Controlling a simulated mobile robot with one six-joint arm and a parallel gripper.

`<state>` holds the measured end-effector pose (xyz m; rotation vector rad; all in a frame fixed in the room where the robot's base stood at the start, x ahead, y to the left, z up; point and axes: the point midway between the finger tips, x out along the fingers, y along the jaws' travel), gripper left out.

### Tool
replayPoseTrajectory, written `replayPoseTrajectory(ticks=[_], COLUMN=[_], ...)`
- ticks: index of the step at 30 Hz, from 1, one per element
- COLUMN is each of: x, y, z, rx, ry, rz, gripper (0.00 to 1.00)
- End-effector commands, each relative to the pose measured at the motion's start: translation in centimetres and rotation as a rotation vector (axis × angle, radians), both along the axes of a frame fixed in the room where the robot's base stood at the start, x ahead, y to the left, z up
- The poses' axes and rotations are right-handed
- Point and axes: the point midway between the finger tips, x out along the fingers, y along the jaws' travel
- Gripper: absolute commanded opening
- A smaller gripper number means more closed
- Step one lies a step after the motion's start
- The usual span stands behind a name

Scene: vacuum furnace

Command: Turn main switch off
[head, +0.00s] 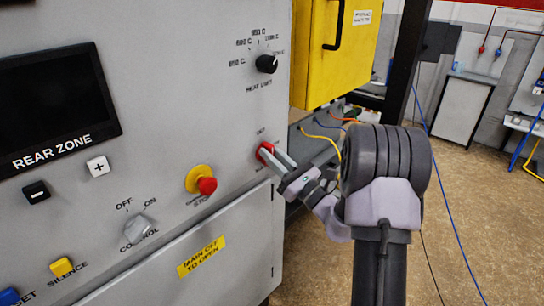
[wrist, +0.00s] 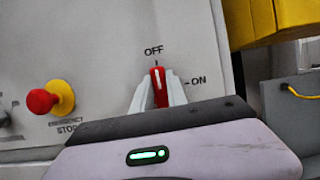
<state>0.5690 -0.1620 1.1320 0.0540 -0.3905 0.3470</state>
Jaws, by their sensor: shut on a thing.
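The main switch is a red knob (wrist: 158,84) on the grey panel, with OFF printed above it and ON to its right. In the wrist view the knob stands about upright, its white line toward the OFF mark. In the head view the red switch (head: 265,151) is at the panel's right edge, partly hidden by the fingers. My gripper (wrist: 158,95) has one pale finger on each side of the knob and is shut on it. In the head view my gripper (head: 276,161) reaches the switch from the right.
A red and yellow emergency stop button (head: 207,186) sits left of the switch, also in the wrist view (wrist: 42,101). A yellow box (head: 330,70) juts out above right. The heat limit knob (head: 267,64) is above. Cables hang behind my arm; open floor lies right.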

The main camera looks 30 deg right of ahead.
Motion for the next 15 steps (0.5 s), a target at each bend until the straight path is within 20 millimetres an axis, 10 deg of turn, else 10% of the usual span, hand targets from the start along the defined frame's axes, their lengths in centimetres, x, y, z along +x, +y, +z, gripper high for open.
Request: replayPoseTrajectory(ticks=[7, 8, 10, 15], x=[0.03, 0.03, 0.03, 0.03], y=[-0.07, -0.07, -0.05, -0.03], z=[0.25, 0.25, 0.22, 0.13], rx=[-0.002, -0.002, -0.001, -0.001], ry=[-0.005, -0.005, -0.005, -0.003], rz=[-0.002, -0.002, -0.002, -0.001], gripper=[0.0, 0.24, 0.38, 0.4])
